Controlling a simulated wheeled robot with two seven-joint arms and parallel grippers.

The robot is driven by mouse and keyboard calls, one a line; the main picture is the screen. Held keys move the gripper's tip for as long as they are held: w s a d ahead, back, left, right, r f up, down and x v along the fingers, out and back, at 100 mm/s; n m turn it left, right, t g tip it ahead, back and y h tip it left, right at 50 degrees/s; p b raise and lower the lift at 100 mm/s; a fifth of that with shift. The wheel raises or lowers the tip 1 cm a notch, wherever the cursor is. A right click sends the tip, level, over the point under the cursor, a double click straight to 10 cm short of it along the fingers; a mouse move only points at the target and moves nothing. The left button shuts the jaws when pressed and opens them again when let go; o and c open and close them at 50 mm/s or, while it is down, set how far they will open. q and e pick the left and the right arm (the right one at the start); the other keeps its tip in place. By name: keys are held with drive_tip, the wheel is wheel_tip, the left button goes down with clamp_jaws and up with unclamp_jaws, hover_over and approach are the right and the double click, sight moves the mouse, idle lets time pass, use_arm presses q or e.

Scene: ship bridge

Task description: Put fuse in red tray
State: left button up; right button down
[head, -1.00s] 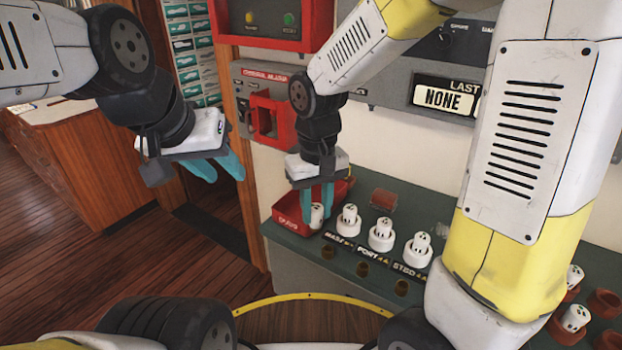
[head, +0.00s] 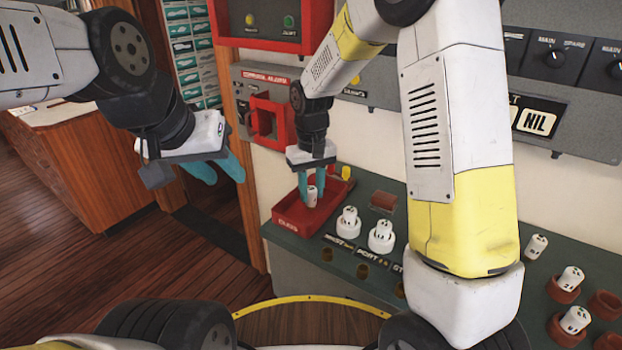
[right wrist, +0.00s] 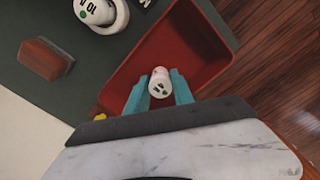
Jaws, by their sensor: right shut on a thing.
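A white fuse (head: 312,195) with dark markings is held between the teal fingers of my right gripper (head: 311,190). It also shows in the right wrist view (right wrist: 159,82), upright between the fingertips. The red tray (head: 285,225) sits at the left end of the green counter. The fuse is over or inside the tray; I cannot tell whether it touches the tray floor. The tray's walls show around it in the right wrist view (right wrist: 215,50). My left gripper (head: 216,172) is open and empty, away to the left of the counter.
White fuses stand in sockets right of the tray, one nearest (head: 348,222) and another (head: 381,236). A reddish-brown block (head: 384,200) lies behind them. More fuses and brown sockets (head: 606,304) are at the far right. My right arm hides the middle of the counter.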

sight(311, 189)
drive_tip(key=shift+f, duration=0.2)
drive_tip(key=c, duration=1.1)
unclamp_jaws()
wheel_tip(311, 189, up, 12)
drive_tip(key=s+d+r+m+t+y, duration=0.2)
drive_tip(key=s+d+r+t, duration=0.1)
drive_tip(key=s+d+r, duration=0.55)
drive_tip(key=s+d+m+t, duration=0.1)
drive_tip(key=s+d, duration=0.1)
drive_tip(key=s, duration=0.3)
drive_tip(key=s+d+f+m+t, duration=0.1)
drive_tip(key=s+d+t, duration=0.1)
drive_tip(key=s, duration=0.4)
drive_tip(key=shift+s+d+f, duration=0.25)
drive_tip(key=shift+d+f, duration=0.05)
drive_tip(key=shift+d, duration=0.25)
